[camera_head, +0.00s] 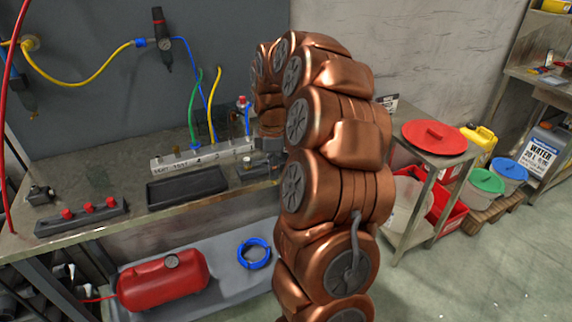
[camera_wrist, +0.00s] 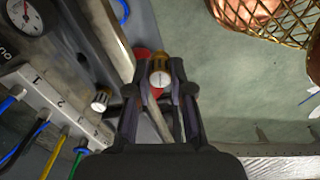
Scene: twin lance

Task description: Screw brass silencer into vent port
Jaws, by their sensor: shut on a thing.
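In the wrist view my gripper (camera_wrist: 160,88) is shut on a small brass silencer (camera_wrist: 160,72) with a pale round end facing the camera. The pale valve block (camera_wrist: 72,114) lies to the left of the fingers, with numbers on its face and blue, yellow and green tubes. In the head view the block (camera_head: 180,163) stands on the bench. My copper arm covers its right end and hides the silencer. I cannot make out the vent port's opening.
A black tray (camera_head: 187,187) and a strip with red buttons (camera_head: 82,217) lie in front of the block on the bench (camera_head: 130,215). Tubes rise behind the block. A side stand with a red lid (camera_head: 434,137) is to the right. A dial gauge (camera_wrist: 20,18) shows in the wrist view.

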